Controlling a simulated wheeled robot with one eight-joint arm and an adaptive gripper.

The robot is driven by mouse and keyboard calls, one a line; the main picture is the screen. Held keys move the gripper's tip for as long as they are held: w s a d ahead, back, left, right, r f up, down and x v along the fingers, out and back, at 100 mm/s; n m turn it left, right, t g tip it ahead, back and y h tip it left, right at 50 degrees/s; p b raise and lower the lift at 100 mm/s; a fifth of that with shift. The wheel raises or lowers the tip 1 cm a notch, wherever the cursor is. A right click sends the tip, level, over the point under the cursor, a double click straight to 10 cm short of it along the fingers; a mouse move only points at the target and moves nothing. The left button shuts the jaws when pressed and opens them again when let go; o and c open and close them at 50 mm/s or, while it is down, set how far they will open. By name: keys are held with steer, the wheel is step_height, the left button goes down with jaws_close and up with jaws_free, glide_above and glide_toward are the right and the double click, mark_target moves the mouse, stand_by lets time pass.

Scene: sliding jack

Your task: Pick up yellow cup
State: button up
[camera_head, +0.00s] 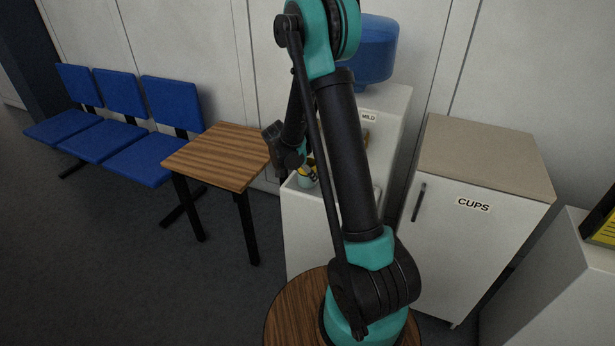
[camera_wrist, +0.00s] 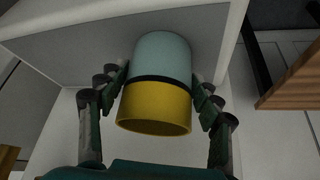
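The yellow cup (camera_wrist: 155,106) shows large in the middle of the wrist view. Its near part with the rim is yellow, a dark band runs around it, and its far part is pale teal. My gripper (camera_wrist: 161,80) has one finger along each side of the cup, and both fingertips appear to touch it. In the head view the cup (camera_head: 305,180) is small, at the left edge of the white dispenser cabinet, partly hidden by my arm. My gripper (camera_head: 296,160) is beside it there. Whether the cup rests on a surface is unclear.
The white cabinet (camera_head: 300,225) carries a blue rounded tank (camera_head: 372,45). A white cupboard labelled CUPS (camera_head: 470,225) stands to its right. A wooden table (camera_head: 217,155) and blue chairs (camera_head: 120,120) are on the left. The floor in front of them is clear.

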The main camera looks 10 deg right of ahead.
steer(key=c, duration=0.9)
steer(key=shift+c, duration=0.2)
